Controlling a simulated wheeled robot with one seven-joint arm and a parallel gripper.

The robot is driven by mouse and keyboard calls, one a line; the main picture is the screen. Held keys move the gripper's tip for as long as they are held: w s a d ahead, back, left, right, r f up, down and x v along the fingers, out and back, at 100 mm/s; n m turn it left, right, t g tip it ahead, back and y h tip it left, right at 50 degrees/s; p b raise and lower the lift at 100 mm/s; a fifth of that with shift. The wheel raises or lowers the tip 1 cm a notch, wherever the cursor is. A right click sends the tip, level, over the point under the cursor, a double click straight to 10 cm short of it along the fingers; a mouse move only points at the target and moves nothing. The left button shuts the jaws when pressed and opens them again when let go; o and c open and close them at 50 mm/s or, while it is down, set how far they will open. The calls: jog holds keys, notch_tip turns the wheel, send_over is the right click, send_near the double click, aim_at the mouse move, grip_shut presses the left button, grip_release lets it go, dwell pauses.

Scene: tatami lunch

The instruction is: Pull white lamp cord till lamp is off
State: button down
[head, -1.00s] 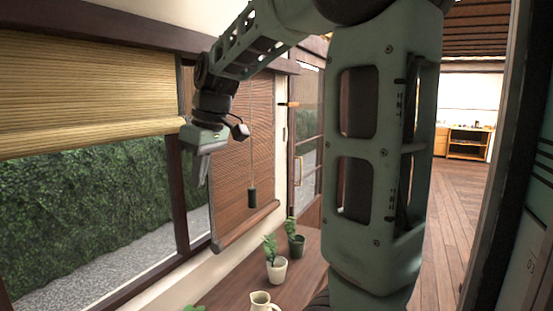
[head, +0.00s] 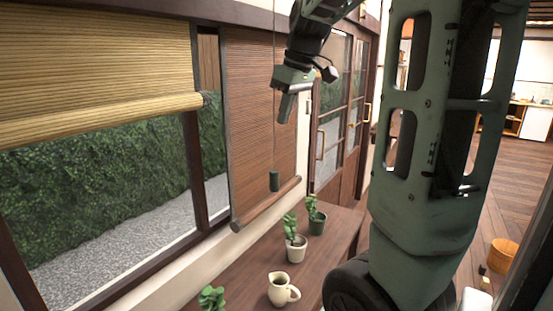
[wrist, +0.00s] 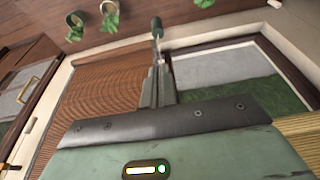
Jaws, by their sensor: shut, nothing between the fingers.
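No lamp and no white lamp cord can be made out in either view. My gripper (head: 285,118) is shut and empty, pointing down in front of the brown blind; its fingers also show in the wrist view (wrist: 158,70). A thin cord hangs by the brown blind, ending in a dark green cylindrical pull (head: 274,181). In the head view the pull is below my fingertips. In the wrist view the pull (wrist: 156,27) appears just beyond the fingertips. I cannot tell how far apart they are in depth.
The brown blind (head: 262,110) is lowered and the tan blind (head: 90,70) is partly raised over the window. Below, a wooden counter (head: 245,280) holds several potted plants and a cream jug (head: 280,289).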

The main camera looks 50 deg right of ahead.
aim_at(277, 172)
jog(key=p+x, duration=0.1)
jog(key=x, duration=0.3)
jog(key=p+x, duration=0.1)
jog(key=x, duration=0.3)
jog(key=s+p+x, duration=0.1)
jog(key=x, duration=0.3)
jog(key=shift+f, duration=0.45)
notch_tip(277, 172, down, 4)
jog(key=b, duration=0.4)
jog(key=shift+f, duration=0.15)
jog(key=shift+s, duration=0.1)
jog(key=shift+a, duration=0.1)
